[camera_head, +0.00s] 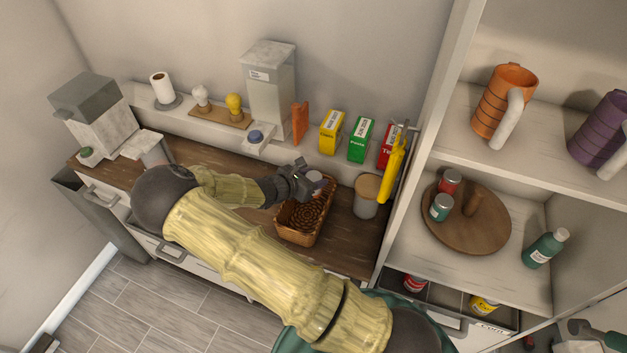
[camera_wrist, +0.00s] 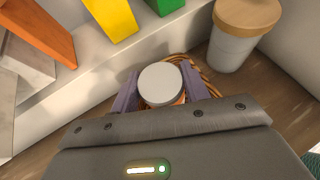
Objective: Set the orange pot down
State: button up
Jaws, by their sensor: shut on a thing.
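My gripper (camera_head: 312,182) is over the brown wicker basket (camera_head: 294,236) on the wooden counter. In the wrist view its two purple fingers (camera_wrist: 160,88) are shut on a small pot with a round white lid (camera_wrist: 160,81). A little orange shows below the lid, so this is the orange pot. In the head view the pot is mostly hidden by my gripper. The basket's woven rim (camera_wrist: 204,76) shows behind the pot in the wrist view. I cannot tell whether the pot touches the basket floor.
A grey canister with a wooden lid (camera_head: 366,196) stands right of the basket. Yellow (camera_head: 331,131), green (camera_head: 361,139) and red (camera_head: 390,146) boxes and an orange upright object (camera_head: 299,122) stand on the ledge behind. Shelving rises on the right. Some counter (camera_head: 346,240) is bare near the basket.

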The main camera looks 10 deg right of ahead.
jog(key=shift+f, duration=0.5)
jog(key=shift+s+a+f, duration=0.1)
jog(key=shift+f, duration=0.25)
jog(key=shift+f, duration=0.35)
jog(key=shift+f+b, duration=0.3)
jog(key=shift+b, duration=0.1)
